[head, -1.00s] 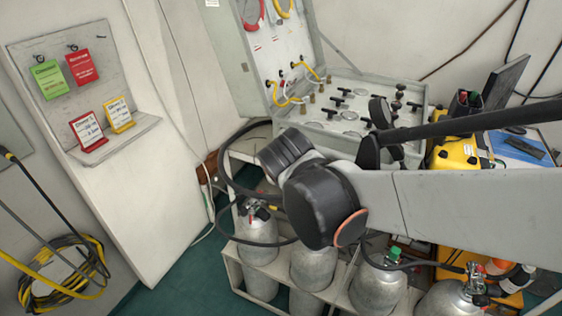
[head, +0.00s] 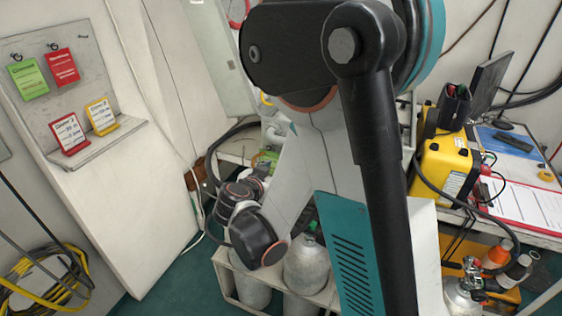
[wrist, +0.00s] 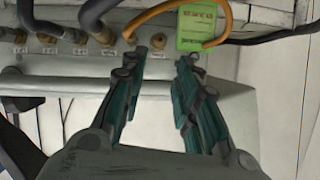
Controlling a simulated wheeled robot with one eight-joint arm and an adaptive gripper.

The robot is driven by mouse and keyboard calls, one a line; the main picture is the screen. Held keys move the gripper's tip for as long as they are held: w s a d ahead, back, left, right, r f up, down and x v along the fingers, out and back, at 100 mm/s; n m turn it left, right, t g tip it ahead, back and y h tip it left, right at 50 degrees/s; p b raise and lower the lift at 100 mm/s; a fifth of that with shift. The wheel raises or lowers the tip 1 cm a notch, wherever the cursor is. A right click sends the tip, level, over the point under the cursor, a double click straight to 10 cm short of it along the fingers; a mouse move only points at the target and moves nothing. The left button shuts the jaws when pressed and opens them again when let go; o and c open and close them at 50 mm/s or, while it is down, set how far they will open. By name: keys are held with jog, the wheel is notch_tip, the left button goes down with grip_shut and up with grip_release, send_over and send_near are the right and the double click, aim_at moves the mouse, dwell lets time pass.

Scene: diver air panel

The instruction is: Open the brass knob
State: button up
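In the wrist view, several small brass fittings line the panel edge, with small labels beneath them. One brass fitting (wrist: 157,41) is just beyond my left fingertip; another (wrist: 104,37) is further left. I cannot tell which is the brass knob. My gripper (wrist: 170,58) is open, its two teal fingers apart and nothing visible between them. The fingertips point at the panel edge; contact cannot be told. A green tag (wrist: 196,28) hangs beyond the right finger. In the head view my arm covers the panel and the gripper.
An orange hose (wrist: 222,12) loops around the green tag, and dark hoses (wrist: 92,15) run to the fittings on the left. In the head view, grey cylinders (head: 305,263) stand in a rack below my arm. A yellow case (head: 447,165) stands at right.

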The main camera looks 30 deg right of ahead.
jog(key=b+x, duration=0.4)
jog(key=x, duration=0.9)
jog(key=shift+d, duration=0.1)
grip_shut()
